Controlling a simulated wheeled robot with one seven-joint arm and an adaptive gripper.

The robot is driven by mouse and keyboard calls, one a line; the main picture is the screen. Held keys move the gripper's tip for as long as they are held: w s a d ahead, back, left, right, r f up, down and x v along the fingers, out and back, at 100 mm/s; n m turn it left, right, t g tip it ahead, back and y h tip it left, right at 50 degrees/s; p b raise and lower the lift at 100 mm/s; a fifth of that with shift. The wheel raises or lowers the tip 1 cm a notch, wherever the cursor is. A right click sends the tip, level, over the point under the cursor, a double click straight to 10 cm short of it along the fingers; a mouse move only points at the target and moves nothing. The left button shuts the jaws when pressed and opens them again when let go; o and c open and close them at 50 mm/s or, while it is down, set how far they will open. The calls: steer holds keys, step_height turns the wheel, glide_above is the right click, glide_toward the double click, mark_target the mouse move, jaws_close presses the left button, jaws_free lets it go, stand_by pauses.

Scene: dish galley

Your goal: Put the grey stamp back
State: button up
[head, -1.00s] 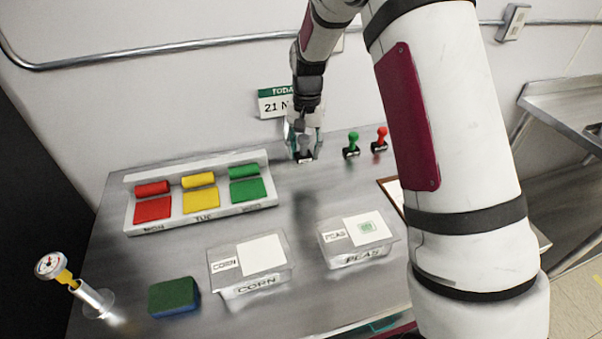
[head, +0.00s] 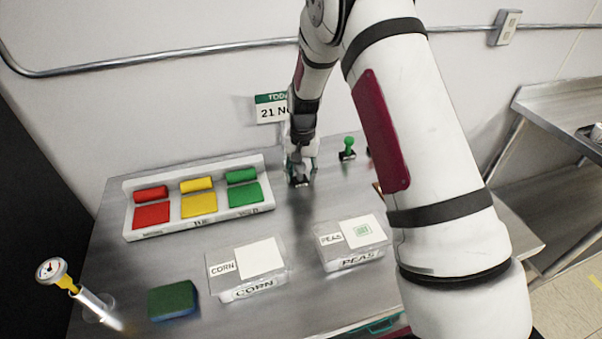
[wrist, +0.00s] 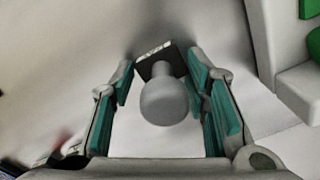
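The grey stamp (head: 299,181) has a black base with a white label and a round grey handle. In the head view it is at the back middle of the steel table, partly hidden by my gripper (head: 300,168). In the wrist view the stamp (wrist: 165,100) is between the two teal-padded fingers of my gripper (wrist: 168,100). The fingers are apart, with a clear gap on the left and the handle close to the right finger. The stamp looks upright; whether its base touches the table is hard to tell.
A green stamp (head: 347,149) stands to the right, with a red stamp mostly hidden behind my arm. A tray (head: 130,226) of coloured pads is left. CORN (head: 262,290) and PEAS (head: 362,262) boxes and a green-blue sponge (head: 174,300) are in front.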

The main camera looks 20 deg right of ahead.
steer(key=o, duration=0.4)
step_height(320, 180, up, 12)
steer(key=shift+d+r+b, duration=0.1)
steer(key=shift+b, duration=0.45)
steer(key=s+r+n+t, duration=0.2)
steer(key=s+r+n, duration=0.1)
steer(key=s+r, duration=1.15)
steer(key=s+n+t, duration=0.1)
steer(key=s, duration=0.5)
steer(key=s+r+n+t, duration=0.1)
steer(key=s, duration=0.5)
steer(key=s+r, duration=0.1)
steer(key=s, duration=0.6)
steer(key=shift+r+n+t, duration=0.25)
steer(key=shift+n+t, duration=0.15)
